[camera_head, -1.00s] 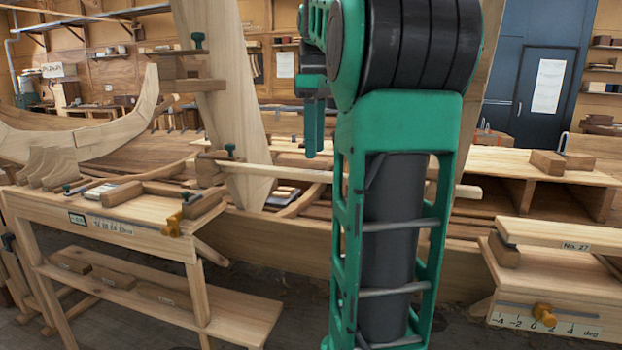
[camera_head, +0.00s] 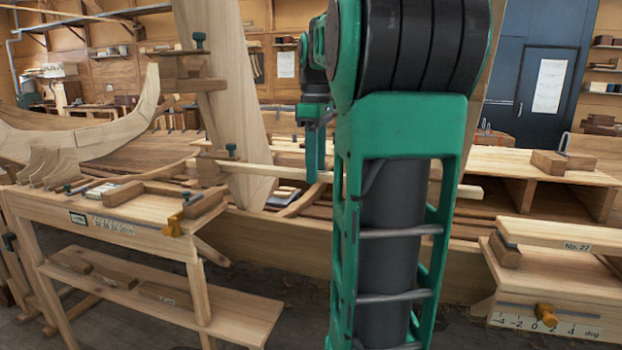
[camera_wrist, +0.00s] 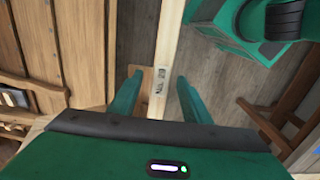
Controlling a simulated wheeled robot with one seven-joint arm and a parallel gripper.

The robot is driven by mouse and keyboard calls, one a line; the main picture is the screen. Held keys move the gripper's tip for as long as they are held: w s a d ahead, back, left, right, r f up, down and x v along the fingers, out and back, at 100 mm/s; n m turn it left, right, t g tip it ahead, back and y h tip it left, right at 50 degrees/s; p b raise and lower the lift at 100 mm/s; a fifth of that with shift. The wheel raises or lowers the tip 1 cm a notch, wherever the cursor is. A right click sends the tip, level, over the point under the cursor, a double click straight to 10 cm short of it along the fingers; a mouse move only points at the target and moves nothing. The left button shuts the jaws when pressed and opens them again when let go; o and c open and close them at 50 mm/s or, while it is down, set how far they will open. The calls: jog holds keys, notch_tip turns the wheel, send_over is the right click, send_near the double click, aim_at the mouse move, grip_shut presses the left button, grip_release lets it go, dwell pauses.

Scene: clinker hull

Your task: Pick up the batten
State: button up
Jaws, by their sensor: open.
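The batten (camera_head: 275,171) is a long, thin, pale wooden strip. In the head view it runs left to right across the hull, and my arm hides its middle part. In the wrist view the batten (camera_wrist: 171,40) runs up the picture with a small dark marking on it. My gripper (camera_wrist: 158,98) is open, with one green finger on each side of the batten and a visible gap on both sides. In the head view my gripper (camera_head: 316,168) points down, its fingertips at about the batten's height.
A workbench (camera_head: 150,232) with clamps and blocks stands at the left. A board marked No. 27 (camera_head: 550,236) lies on a stand at the right. A tall pale plank (camera_head: 226,110) rises just left of my gripper. Hull planking (camera_wrist: 88,50) lies left in the wrist view.

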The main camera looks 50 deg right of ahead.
jog(key=shift+c, duration=0.6)
grip_shut()
jog(key=shift+r, duration=0.15)
jog(key=shift+a+r, duration=0.2)
jog(key=shift+r, duration=5.45)
jog(key=s+a, duration=0.3)
jog(key=a, duration=0.6)
jog(key=s+a, duration=0.2)
jog(key=a, duration=0.7)
jog(key=shift+s+a, duration=0.4)
